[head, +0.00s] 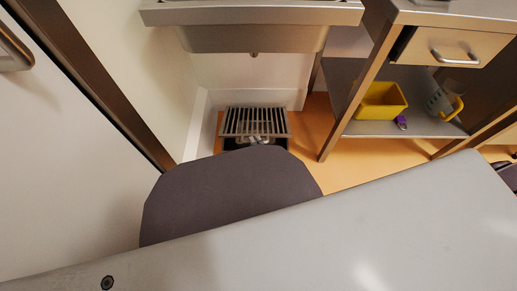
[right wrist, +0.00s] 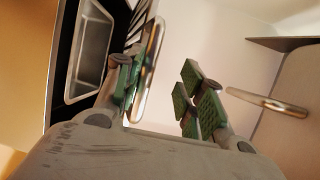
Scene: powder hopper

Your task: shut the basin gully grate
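The gully grate (head: 254,119), a slatted metal panel, is raised over the floor gully beneath the basin (head: 250,30). The gully's dark opening (head: 284,143) shows below the grate's front edge. In the right wrist view the grate (right wrist: 150,72) is seen nearly edge-on, with the open gully (right wrist: 92,45) to its left. My right gripper (head: 258,139) is at the grate's front edge. In the wrist view its green-padded fingers (right wrist: 163,95) are apart. The grate's rim lies beside the left finger's inner side; contact is unclear. My left gripper is not in view.
The basin's drain outlet (right wrist: 265,102) hangs above the gully. To the right, a steel table (head: 440,15) has a drawer and a lower shelf with a yellow bin (head: 380,101) and a jug (head: 440,103). White walls close in behind and left of the gully.

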